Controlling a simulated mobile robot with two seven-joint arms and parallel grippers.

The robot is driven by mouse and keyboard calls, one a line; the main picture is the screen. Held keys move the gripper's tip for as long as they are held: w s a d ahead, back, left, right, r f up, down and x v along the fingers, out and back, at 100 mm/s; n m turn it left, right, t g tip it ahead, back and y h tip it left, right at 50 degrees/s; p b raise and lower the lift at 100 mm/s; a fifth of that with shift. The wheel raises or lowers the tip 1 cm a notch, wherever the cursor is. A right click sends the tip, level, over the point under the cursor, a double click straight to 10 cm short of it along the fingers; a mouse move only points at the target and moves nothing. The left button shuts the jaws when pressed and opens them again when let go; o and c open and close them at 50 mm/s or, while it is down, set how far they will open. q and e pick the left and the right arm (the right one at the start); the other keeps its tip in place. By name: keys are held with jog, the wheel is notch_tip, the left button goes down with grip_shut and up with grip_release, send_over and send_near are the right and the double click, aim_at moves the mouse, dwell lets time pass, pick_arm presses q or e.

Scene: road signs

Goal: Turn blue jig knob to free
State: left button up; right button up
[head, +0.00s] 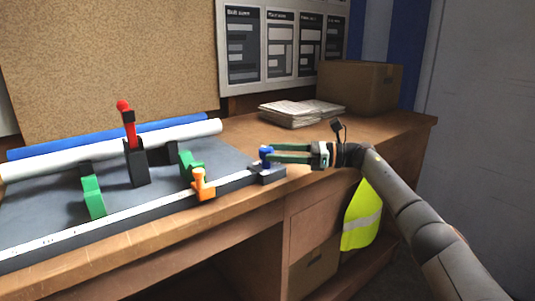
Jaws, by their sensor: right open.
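The blue knob (266,157) sits on a small dark block at the right end of the jig (130,207). My right gripper (274,154) reaches in from the right, with its green fingers pointing left at the knob. The fingers are open and their tips are at the knob, one on the far side and one on the near side. Whether they touch it is too small to tell. My left gripper is not in view.
The jig carries a red-handled lever (130,128), green clamps (93,196), an orange knob (203,184) and a white tube (150,138). Papers (298,112) and a cardboard box (360,86) stand behind. A yellow vest (362,215) hangs below the bench edge.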

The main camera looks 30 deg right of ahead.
jog(key=v, duration=0.9)
jog(key=shift+d+b, duration=0.15)
jog(key=shift+b, duration=0.3)
jog(key=shift+s, duration=0.1)
